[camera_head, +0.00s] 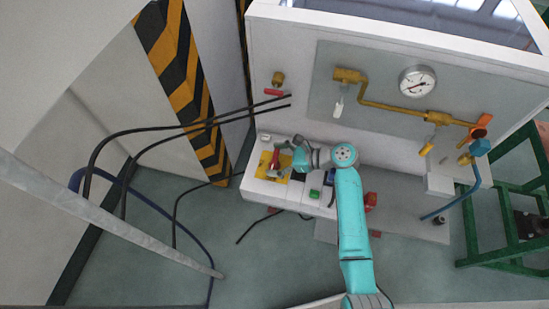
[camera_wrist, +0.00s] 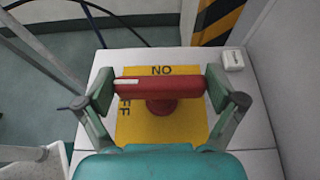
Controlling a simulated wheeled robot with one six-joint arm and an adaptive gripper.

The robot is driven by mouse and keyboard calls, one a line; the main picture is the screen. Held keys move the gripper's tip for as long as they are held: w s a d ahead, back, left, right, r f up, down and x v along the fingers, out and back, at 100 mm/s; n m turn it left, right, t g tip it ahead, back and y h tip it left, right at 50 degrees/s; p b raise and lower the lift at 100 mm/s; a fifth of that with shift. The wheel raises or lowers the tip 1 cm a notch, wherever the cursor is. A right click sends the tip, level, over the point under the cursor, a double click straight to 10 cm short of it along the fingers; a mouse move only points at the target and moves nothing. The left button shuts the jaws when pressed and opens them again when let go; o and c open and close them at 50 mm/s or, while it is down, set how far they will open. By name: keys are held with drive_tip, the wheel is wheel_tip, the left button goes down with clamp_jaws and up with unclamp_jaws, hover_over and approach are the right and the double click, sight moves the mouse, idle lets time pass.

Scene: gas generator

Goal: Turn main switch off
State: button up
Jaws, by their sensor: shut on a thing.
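The main switch is a red bar handle (camera_wrist: 165,87) on a round red hub. It sits on a yellow plate (camera_wrist: 135,131) on a white box. In the wrist view the handle lies level across the picture, its white mark at the left end over the partly hidden "OFF" lettering. The "ON" lettering shows upside down above the handle. My gripper (camera_wrist: 160,91) is shut on the handle, one finger at each end. In the head view my gripper (camera_head: 284,158) is at the red switch (camera_head: 275,159) and the yellow plate (camera_head: 264,171), covering part of them.
A green button (camera_head: 314,193) is on the same white box, right of the switch. Above are brass pipes (camera_head: 385,106) and a gauge (camera_head: 417,81) on the panel. Black cables (camera_head: 180,128) hang at the left. A green frame (camera_head: 495,215) stands at the right.

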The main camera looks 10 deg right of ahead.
drive_tip(key=o, duration=1.3)
drive_tip(key=v, duration=1.2)
